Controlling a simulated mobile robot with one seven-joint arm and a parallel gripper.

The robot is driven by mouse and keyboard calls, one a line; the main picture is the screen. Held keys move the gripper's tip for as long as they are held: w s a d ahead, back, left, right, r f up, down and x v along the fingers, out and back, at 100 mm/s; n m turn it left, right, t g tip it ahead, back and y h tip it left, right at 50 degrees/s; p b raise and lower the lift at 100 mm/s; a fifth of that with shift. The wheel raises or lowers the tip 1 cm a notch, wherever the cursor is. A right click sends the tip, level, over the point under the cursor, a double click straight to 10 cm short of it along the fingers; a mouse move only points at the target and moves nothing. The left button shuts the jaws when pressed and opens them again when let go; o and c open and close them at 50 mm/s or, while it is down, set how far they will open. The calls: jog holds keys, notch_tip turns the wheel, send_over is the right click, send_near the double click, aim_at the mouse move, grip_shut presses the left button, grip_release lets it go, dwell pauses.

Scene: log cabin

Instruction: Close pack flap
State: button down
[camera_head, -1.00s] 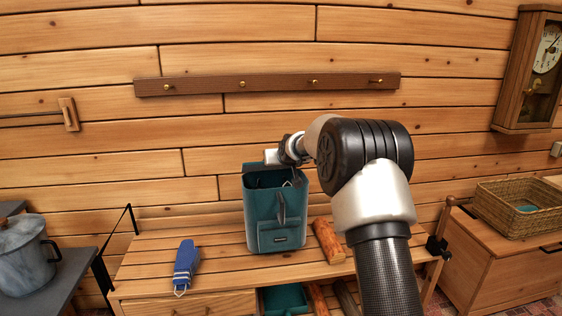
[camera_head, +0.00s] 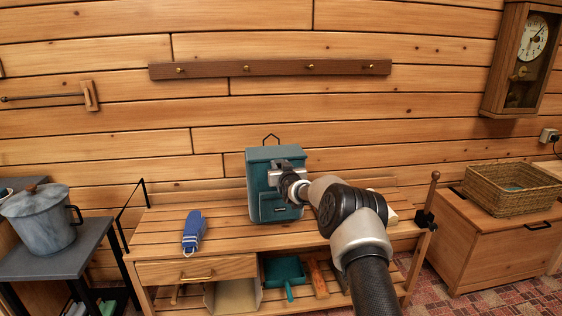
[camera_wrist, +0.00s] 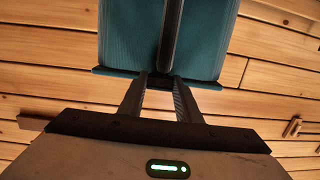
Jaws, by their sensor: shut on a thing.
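The teal pack (camera_head: 262,208) stands upright on the slatted wooden bench, against the log wall. Its flap (camera_head: 270,155) now lies over the top opening and hangs down the upper front. A thin dark loop stands up behind the top. My gripper (camera_head: 276,180) is at the front of the pack, shut on the flap's lower edge. In the wrist view my gripper (camera_wrist: 160,80) has its fingers together at the flap's edge, where a dark strap (camera_wrist: 171,38) runs down the teal flap (camera_wrist: 130,45). My wrist hides part of the pack's right front.
A blue folded item (camera_head: 194,232) lies on the bench (camera_head: 160,238) left of the pack. A grey pot (camera_head: 40,218) stands on a side table at left. A wicker basket (camera_head: 510,188) sits on a chest at right. A peg rail (camera_head: 275,68) is on the wall above.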

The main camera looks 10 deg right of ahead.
jog(key=shift+a+f+t, duration=0.1)
jog(key=shift+f+t, duration=0.6)
jog(key=shift+f, duration=0.75)
jog(key=shift+s+f, duration=0.1)
jog(key=c, duration=1.7)
grip_release()
jog(key=o, duration=0.3)
jog(key=shift+f, duration=0.2)
jog(key=shift+o, duration=0.6)
jog(key=shift+r, duration=0.45)
jog(key=shift+s+r, duration=0.1)
jog(key=shift+s, duration=0.25)
jog(key=s+d+p, duration=0.1)
jog(key=s+p, duration=0.3)
jog(key=s, duration=1.2)
jog(key=shift+s, duration=0.2)
